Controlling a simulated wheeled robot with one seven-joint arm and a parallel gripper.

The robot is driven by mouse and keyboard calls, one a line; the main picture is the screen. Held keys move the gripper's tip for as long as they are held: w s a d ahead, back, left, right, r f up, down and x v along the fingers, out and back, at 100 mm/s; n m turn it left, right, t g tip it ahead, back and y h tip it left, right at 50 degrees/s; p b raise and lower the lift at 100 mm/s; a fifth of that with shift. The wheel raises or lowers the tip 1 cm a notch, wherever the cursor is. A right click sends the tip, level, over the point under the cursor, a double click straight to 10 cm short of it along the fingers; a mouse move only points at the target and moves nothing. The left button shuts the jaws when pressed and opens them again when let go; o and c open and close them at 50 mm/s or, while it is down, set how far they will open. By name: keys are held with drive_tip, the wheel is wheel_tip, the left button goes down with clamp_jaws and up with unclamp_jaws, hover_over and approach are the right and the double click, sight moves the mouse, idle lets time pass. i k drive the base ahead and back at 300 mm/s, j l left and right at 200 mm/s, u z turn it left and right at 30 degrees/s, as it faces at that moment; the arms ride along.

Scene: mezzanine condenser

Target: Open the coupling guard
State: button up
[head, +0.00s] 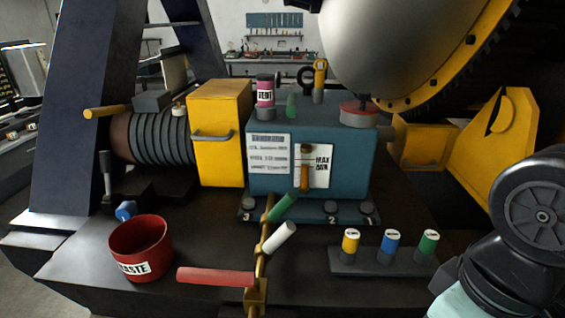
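A yellow box-shaped cover (220,135), which looks like the coupling guard, stands between a ribbed motor and a blue-grey housing. It looks closed, and what is under it is hidden. My gripper is not in view. Part of my arm shows at the lower right, well away from the yellow cover.
A red waste bin (140,248) stands at the front left. A brass pipe (262,258) with red, white and green levers rises front centre. A rack (382,262) of coloured cylinders sits right of it. The blue-grey housing (355,140) adjoins the cover; another yellow guard (430,143) is farther right.

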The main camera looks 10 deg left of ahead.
sight(219, 111)
drive_tip(key=j+u, duration=0.4)
drive_tip(key=i+j+u, duration=0.15)
drive_tip(key=j+u, duration=0.15)
drive_tip(key=u, duration=0.15)
